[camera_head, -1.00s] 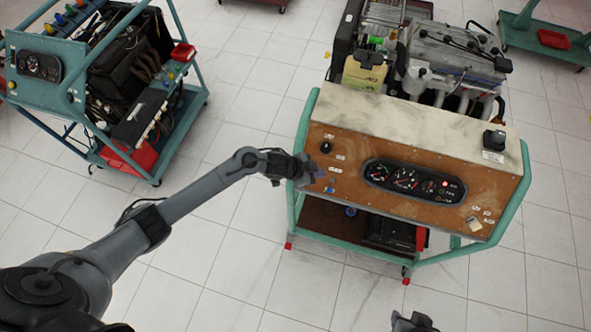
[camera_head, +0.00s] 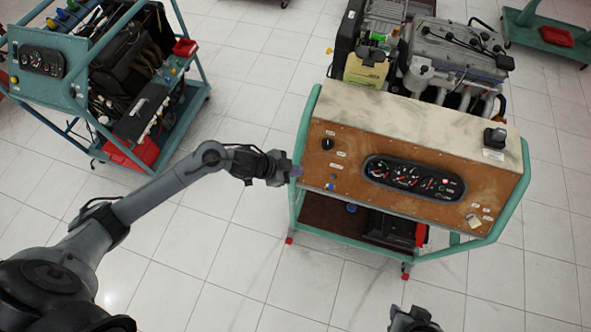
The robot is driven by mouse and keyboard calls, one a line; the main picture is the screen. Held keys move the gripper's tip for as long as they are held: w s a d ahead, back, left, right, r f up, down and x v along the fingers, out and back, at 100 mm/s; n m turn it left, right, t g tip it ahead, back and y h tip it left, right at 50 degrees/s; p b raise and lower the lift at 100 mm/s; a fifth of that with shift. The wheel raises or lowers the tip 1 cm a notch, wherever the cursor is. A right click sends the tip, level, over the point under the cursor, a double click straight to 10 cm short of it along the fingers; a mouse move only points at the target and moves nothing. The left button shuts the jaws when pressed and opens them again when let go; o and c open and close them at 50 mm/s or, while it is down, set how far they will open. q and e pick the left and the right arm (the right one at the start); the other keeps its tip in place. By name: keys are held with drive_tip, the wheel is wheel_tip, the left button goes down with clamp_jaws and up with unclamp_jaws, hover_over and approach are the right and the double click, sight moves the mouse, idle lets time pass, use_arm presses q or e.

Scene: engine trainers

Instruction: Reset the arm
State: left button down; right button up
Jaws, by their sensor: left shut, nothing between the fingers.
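My left arm comes in from the lower left. Its gripper (camera_head: 292,172) is shut and empty, just off the left edge of the engine trainer's brown control panel (camera_head: 345,176). The panel carries a black knob (camera_head: 327,144), a dark gauge cluster (camera_head: 413,179) with a lit red lamp, and small labels. A small blue piece (camera_head: 330,186) shows low on the panel's left part. Only a dark end of my right arm (camera_head: 412,319) shows at the bottom edge, and its fingers cannot be made out.
The engine (camera_head: 452,60) stands behind the panel on a green-framed cart with red feet. A second teal trainer (camera_head: 85,60) stands at the upper left with a red tray (camera_head: 133,150). Another green cart (camera_head: 548,36) is at the upper right. White tiled floor is clear between the trainers.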

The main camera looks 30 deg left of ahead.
use_arm(q)
drive_tip(key=s+d+n+g+h+p, duration=0.1)
drive_tip(key=s+d+p, duration=0.45)
drive_tip(key=s, duration=0.35)
drive_tip(key=s+d+r+n+t+p, duration=0.1)
drive_tip(key=s+d+r+n+p, duration=0.25)
drive_tip(key=d+r, duration=0.2)
drive_tip(key=s+a+r+n+g+y+p, duration=0.3)
drive_tip(key=s+a+r+y, duration=0.4)
drive_tip(key=a+r, duration=0.3)
drive_tip(key=shift+s+a+r+n, duration=0.2)
drive_tip(key=shift+s+a+n, duration=0.6)
drive_tip(key=shift+a, duration=0.9)
